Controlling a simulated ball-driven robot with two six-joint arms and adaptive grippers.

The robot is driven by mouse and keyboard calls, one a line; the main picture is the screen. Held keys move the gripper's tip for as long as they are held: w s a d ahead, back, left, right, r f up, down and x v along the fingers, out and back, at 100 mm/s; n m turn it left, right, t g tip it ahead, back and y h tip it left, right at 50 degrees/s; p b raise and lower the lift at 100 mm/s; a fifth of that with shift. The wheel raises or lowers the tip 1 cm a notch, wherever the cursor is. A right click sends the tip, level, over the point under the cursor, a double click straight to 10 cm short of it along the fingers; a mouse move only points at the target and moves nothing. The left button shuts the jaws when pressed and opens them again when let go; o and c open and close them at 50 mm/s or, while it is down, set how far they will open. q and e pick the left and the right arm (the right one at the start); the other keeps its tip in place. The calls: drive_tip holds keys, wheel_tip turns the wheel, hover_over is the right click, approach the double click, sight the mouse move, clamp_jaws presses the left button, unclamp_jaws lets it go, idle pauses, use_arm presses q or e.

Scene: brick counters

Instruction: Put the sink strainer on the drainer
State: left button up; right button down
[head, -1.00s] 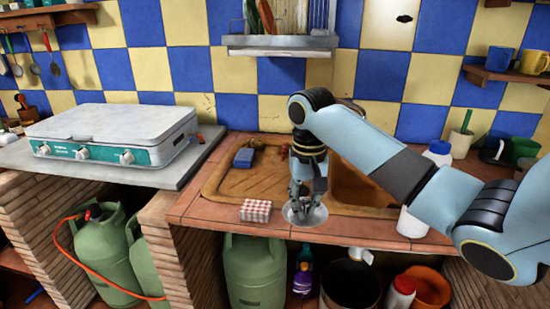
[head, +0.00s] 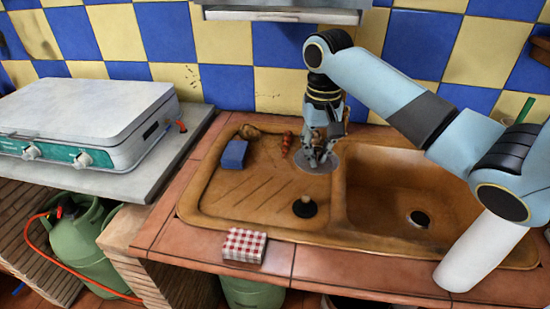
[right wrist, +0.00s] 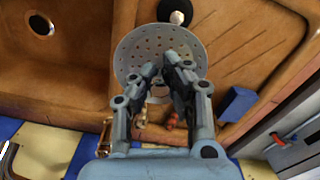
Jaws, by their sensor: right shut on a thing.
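The sink strainer (head: 318,165) is a round grey perforated disc. My right gripper (head: 318,155) is shut on it, at the back right of the drainer (head: 245,200), the brown ribbed left part of the sink unit. In the right wrist view the strainer (right wrist: 145,50) lies at the tips of the closed fingers (right wrist: 165,65), with its holes showing. I cannot tell whether it touches the drainer. My left gripper is out of view.
On the drainer are a black plug (head: 304,208), a blue sponge (head: 234,154) and a red item (head: 287,143). The basin (head: 400,190) is to the right. A checked box (head: 244,246) sits on the front counter edge. The drainer's middle is clear.

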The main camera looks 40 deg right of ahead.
drive_tip(key=shift+w, duration=0.15)
hover_over(265, 201)
drive_tip(key=f, duration=0.6)
drive_tip(key=shift+d+f, duration=0.2)
drive_tip(key=shift+d, duration=0.05)
drive_tip(key=shift+a+f, duration=0.2)
drive_tip(key=shift+f, duration=0.35)
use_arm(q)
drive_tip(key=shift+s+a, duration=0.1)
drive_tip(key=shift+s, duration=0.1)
use_arm(e)
drive_tip(key=shift+f, duration=1.65)
drive_tip(key=shift+f, duration=0.1)
drive_tip(key=c, duration=1.4)
unclamp_jaws()
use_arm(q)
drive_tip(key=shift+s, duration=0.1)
